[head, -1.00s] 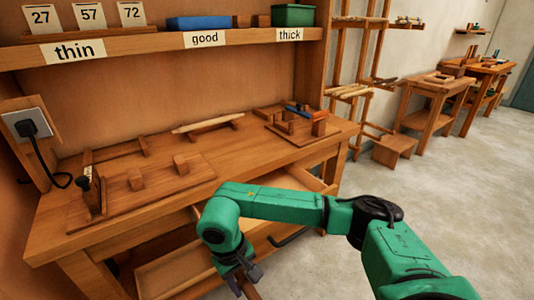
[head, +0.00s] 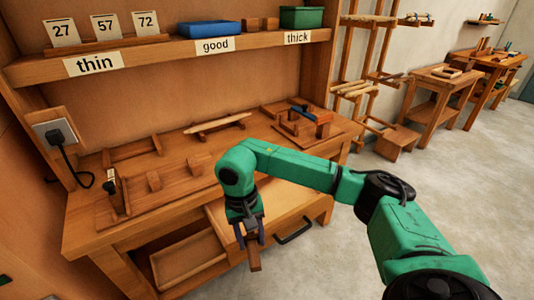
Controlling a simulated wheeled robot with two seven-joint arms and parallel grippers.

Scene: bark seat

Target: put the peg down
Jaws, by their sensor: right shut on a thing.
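My right gripper (head: 250,235) is at the end of the green arm, pointing down in front of the workbench. It is shut on a brown wooden peg (head: 254,258), whose lower end sticks out below the fingers. The peg hangs in front of the pulled-out drawer (head: 285,208), apart from the bench top. The upper part of the peg is hidden by the fingers. My left gripper is not in view.
A pale tapered stick (head: 218,124) lies on a wooden rest on the bench. A jig board with blocks (head: 185,181) is at the left, another fixture (head: 312,124) at the right. The shelf (head: 160,54) carries labels, a blue tray (head: 209,29) and a green box (head: 301,17).

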